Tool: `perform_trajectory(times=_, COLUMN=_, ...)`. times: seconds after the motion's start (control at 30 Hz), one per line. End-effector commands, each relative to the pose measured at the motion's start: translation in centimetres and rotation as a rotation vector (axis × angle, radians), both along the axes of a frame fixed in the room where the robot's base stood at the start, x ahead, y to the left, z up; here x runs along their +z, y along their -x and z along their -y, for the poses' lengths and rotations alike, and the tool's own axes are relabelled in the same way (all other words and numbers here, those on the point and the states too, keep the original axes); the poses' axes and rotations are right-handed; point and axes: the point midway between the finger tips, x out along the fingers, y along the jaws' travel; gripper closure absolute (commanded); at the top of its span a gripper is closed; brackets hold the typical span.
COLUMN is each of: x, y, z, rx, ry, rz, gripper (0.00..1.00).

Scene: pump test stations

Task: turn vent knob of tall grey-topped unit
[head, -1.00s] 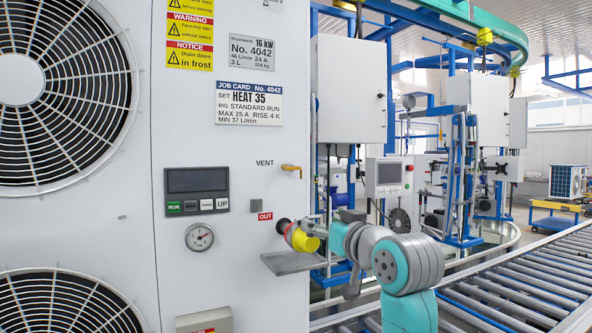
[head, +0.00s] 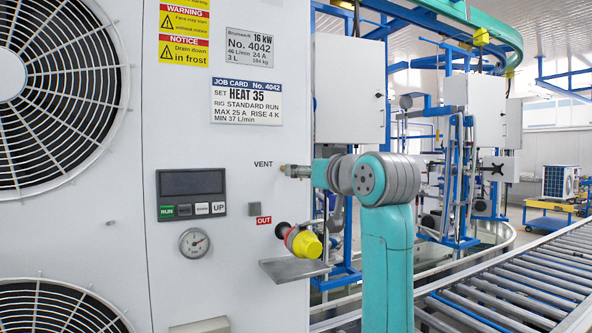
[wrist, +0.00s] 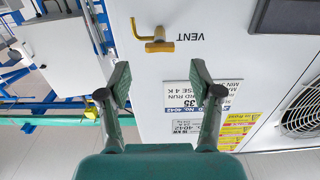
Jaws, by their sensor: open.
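The tall white unit (head: 225,285) fills the left of the head view; its top is out of frame. In the upside-down wrist view, its brass vent knob (wrist: 158,40) stands out from the panel beside the word VENT, with its handle lying sideways. My gripper (wrist: 160,82) is open and empty, its two fingers apart. The knob shows beyond the fingertips, roughly in line with the gap; no contact shows.
Below the vent, a red and yellow outlet fitting (head: 301,241) sticks out over a grey tray (head: 294,270). A display panel (head: 192,193) and a gauge (head: 194,243) are to the left. A roller conveyor (head: 520,285) runs at right.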

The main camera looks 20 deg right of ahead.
Motion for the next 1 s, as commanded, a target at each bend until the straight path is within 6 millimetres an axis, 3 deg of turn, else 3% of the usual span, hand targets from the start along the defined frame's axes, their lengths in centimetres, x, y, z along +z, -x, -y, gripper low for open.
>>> perform_trajectory(times=0.1, x=0.0, y=-2.1, z=-0.4, rx=0.001, ry=0.000, rz=-0.003, gripper=0.35)
perform_trajectory(times=0.3, x=0.0, y=-4.4, z=-0.9, rx=0.001, ry=-0.001, rz=-0.001, gripper=0.35)
perform_trajectory(times=0.73, x=0.0, y=-5.3, z=-1.1, rx=0.000, ry=0.000, rz=0.000, gripper=0.35)
perform_trajectory(times=1.0, x=0.0, y=-5.3, z=-1.1, rx=0.000, ry=0.000, rz=0.000, gripper=0.95)
